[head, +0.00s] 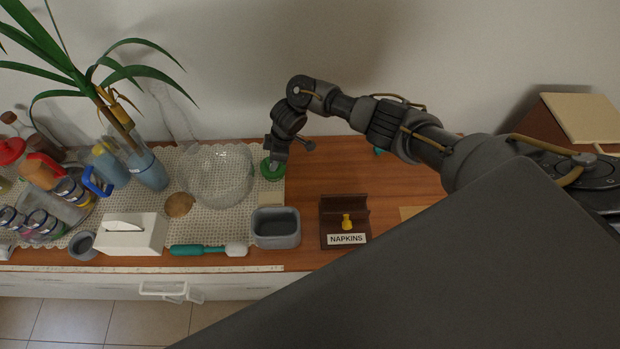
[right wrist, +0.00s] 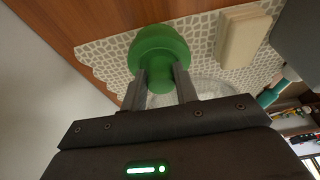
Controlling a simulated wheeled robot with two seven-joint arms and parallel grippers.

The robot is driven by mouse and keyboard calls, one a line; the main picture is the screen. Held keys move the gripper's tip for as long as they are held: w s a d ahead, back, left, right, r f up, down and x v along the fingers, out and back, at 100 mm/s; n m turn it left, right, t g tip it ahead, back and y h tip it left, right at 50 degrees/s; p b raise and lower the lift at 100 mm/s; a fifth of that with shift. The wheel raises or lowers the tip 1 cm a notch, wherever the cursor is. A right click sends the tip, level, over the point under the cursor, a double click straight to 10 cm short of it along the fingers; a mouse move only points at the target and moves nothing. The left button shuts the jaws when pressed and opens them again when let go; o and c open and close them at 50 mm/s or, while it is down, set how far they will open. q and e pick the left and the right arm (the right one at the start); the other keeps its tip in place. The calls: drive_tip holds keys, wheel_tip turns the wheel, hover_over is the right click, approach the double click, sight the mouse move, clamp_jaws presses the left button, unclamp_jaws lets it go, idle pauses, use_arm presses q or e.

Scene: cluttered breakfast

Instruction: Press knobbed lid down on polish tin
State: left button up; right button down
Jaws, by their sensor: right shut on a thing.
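The green knobbed lid (head: 271,169) is at the right edge of the patterned mat, under my right gripper (head: 276,159). In the right wrist view the lid (right wrist: 160,44) is a round green disc, with its narrower knob between the two fingers. My right gripper (right wrist: 161,88) is shut on the lid. I cannot make out the polish tin apart from the lid; whether it is under the lid is hidden. My left gripper is not in view.
A clear glass bowl (head: 219,176) stands close left of the lid. A cream block (head: 271,199) and a grey tub (head: 276,240) are in front. A napkin holder (head: 345,222) stands at right. Bare wood (head: 325,173) lies right of the lid.

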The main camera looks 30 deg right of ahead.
drive_tip(key=shift+f, duration=0.35)
drive_tip(key=c, duration=1)
unclamp_jaws()
drive_tip(key=shift+c, duration=1.4)
drive_tip(key=shift+r, duration=0.15)
wheel_tip(320, 180, up, 5)
drive_tip(key=p, duration=0.5)
drive_tip(key=shift+r+p, duration=0.35)
drive_tip(key=shift+r, duration=0.6)
drive_tip(key=shift+f, duration=0.1)
